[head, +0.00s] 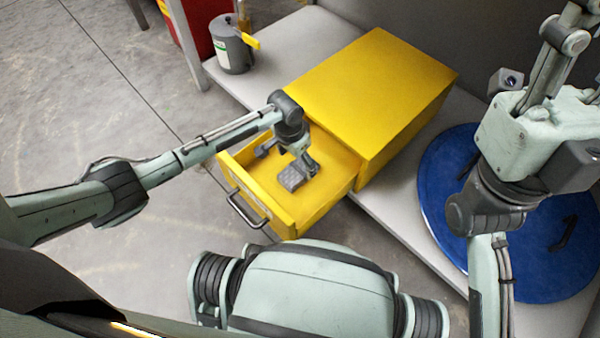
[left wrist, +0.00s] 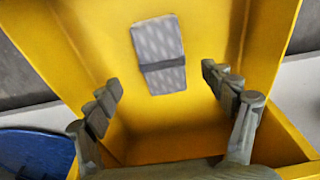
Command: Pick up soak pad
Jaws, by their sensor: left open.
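The soak pad (head: 292,178) is a small grey quilted rectangle with a dark band across it. It lies flat in the open yellow drawer (head: 288,221). In the left wrist view the pad (left wrist: 158,48) lies ahead of the fingertips, between their lines, and shows whole. My left gripper (head: 288,160) is over the drawer, close to the pad. Its fingers are spread and empty in the left wrist view (left wrist: 165,92), with no visible contact on the pad. My right arm is at the right of the head view; its fingers cannot be made out.
The yellow cabinet (head: 375,85) stands on a grey bench (head: 290,40) behind the drawer. The drawer's walls and front handle (head: 245,210) surround the pad area. A blue round lid (head: 445,185) lies to the right. A grey can (head: 232,50) stands at the back left.

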